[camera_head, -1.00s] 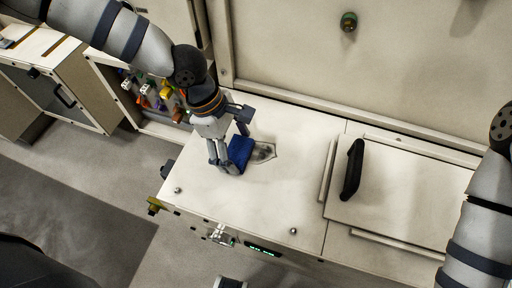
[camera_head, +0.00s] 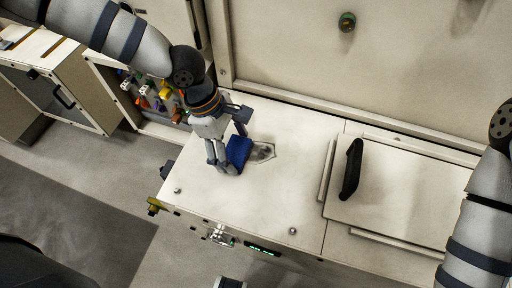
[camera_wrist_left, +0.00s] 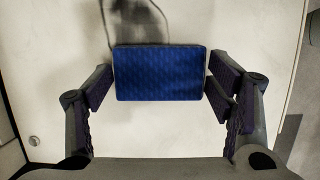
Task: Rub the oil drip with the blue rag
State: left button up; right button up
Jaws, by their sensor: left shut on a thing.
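The blue rag (camera_head: 239,151) is a small dark blue pad on the pale top of the cabinet. My left gripper (camera_head: 229,147) is shut on it and holds it down at the top. In the left wrist view the rag (camera_wrist_left: 160,74) sits between the two fingers. The oil drip (camera_head: 264,152) is a grey, smudged patch just right of the rag in the head view. In the left wrist view the drip (camera_wrist_left: 140,22) shows beyond the rag's far edge, and the rag may hide part of it. My right gripper is out of view.
A lid panel (camera_head: 405,205) with a black handle (camera_head: 352,168) lies to the right on the same top. A wall panel (camera_head: 370,60) rises behind. An open compartment with coloured fittings (camera_head: 155,93) is at the left. The front middle of the top is clear.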

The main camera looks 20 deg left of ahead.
aim_at(251, 161)
pick_arm(q)
jog(key=shift+s, duration=0.1)
dwell(0.3)
jog(key=shift+d+r, duration=0.15)
jog(key=shift+d, duration=2.1)
jog(key=shift+d, duration=0.1)
jog(key=shift+d, duration=1.55)
jog(key=shift+a, duration=0.1)
jog(key=shift+a+f, duration=0.15)
jog(key=shift+a, duration=0.95)
jog(key=shift+a+f, duration=0.15)
jog(key=shift+a, duration=0.95)
